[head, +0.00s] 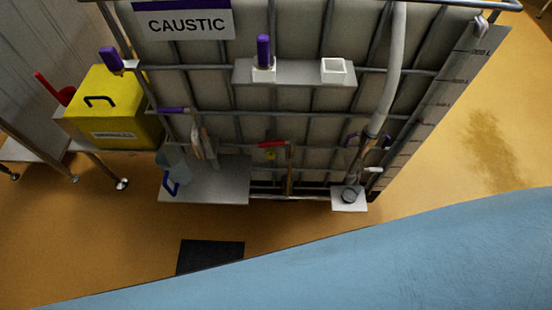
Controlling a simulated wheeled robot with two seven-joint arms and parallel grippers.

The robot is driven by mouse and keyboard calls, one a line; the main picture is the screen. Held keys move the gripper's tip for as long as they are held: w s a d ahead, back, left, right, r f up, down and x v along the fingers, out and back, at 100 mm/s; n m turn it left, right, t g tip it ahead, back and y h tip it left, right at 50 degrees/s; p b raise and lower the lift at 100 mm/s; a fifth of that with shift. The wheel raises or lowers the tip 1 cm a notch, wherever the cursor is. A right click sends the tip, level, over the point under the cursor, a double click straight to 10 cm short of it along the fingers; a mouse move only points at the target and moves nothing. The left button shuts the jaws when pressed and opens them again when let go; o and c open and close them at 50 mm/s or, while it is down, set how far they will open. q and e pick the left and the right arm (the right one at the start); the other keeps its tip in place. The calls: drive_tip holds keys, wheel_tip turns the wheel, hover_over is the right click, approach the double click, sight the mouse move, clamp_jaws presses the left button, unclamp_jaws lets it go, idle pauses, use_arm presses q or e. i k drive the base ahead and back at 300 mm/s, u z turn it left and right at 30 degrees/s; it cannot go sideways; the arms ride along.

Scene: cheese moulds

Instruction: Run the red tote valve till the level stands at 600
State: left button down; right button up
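The red valve handle (271,144) sits low on the front of the caged tote (300,98), lying roughly level at the top of a brownish upright pipe (290,172). A small yellow piece (270,155) hangs just below the handle. A pale level scale (440,103) with dark marks slopes down the tote's right edge. Its figures are too small to read surely, and I cannot make out the liquid level. A sign (186,24) on the tote reads CAUSTIC. Neither of my grippers is in view.
A grey hose (397,50) runs down to a small white plate (349,199). A clear jug with a blue handle (170,183) stands on a low grey shelf (222,183). A yellow box (110,108) is at left. A dark mat (210,256) lies on the floor.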

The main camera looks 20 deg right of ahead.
sight(271, 144)
drive_tip(key=u, duration=0.05)
drive_tip(key=k, duration=0.6)
drive_tip(key=z, duration=0.95)
drive_tip(key=i, duration=0.95)
drive_tip(key=z, duration=0.1)
